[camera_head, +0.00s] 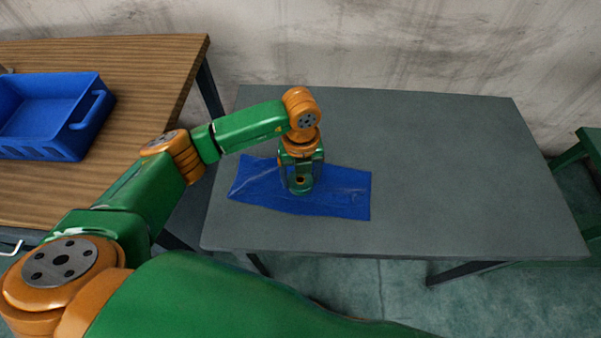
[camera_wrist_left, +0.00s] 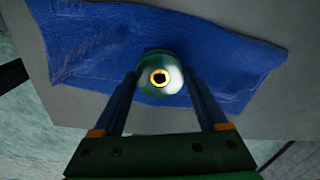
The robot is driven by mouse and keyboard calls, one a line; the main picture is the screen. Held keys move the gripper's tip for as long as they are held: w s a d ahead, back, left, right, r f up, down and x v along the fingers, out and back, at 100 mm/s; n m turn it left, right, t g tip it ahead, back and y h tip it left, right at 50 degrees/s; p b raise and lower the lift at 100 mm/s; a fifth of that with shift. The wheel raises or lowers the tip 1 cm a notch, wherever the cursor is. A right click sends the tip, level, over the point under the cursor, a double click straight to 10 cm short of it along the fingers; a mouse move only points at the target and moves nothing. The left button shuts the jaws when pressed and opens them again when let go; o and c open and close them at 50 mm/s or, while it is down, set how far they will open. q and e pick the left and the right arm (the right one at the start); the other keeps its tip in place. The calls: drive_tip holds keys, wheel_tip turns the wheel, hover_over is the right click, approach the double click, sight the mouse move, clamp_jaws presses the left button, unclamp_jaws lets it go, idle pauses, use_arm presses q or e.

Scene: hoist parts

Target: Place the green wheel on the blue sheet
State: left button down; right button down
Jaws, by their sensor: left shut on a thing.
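The green wheel (camera_wrist_left: 160,72) has a yellow-ringed hole in its middle. In the left wrist view it sits between the two fingertips of my left gripper (camera_wrist_left: 160,82), which is shut on it. The blue sheet (camera_head: 344,195) lies wrinkled on the grey table. In the head view my left gripper (camera_head: 301,184) points down over the middle of the sheet, and the wheel shows low between its fingers. I cannot tell whether the wheel touches the sheet. The sheet also fills much of the left wrist view (camera_wrist_left: 95,45) behind the wheel. My right gripper is not seen.
The grey table (camera_head: 460,170) is bare to the right of the sheet. A wooden table (camera_head: 150,75) stands at the left with a blue crate (camera_head: 85,125) on it. A stained wall (camera_head: 400,45) rises behind. A green frame (camera_head: 590,150) stands at the far right.

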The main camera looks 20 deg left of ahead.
sight(300, 180)
use_arm(q)
drive_tip(key=shift+f, duration=0.35)
drive_tip(key=shift+s+f+b, duration=0.25)
drive_tip(key=shift+f+b, duration=0.35)
drive_tip(key=shift+b, duration=0.1)
unclamp_jaws()
drive_tip(key=shift+r, duration=0.25)
drive_tip(key=shift+w+r+p, duration=0.2)
drive_tip(key=shift+r+p, duration=0.5)
drive_tip(key=shift+p, duration=0.25)
wheel_tip(300, 180, up, 11)
drive_tip(key=b, duration=0.2)
drive_tip(key=shift+r, duration=0.2)
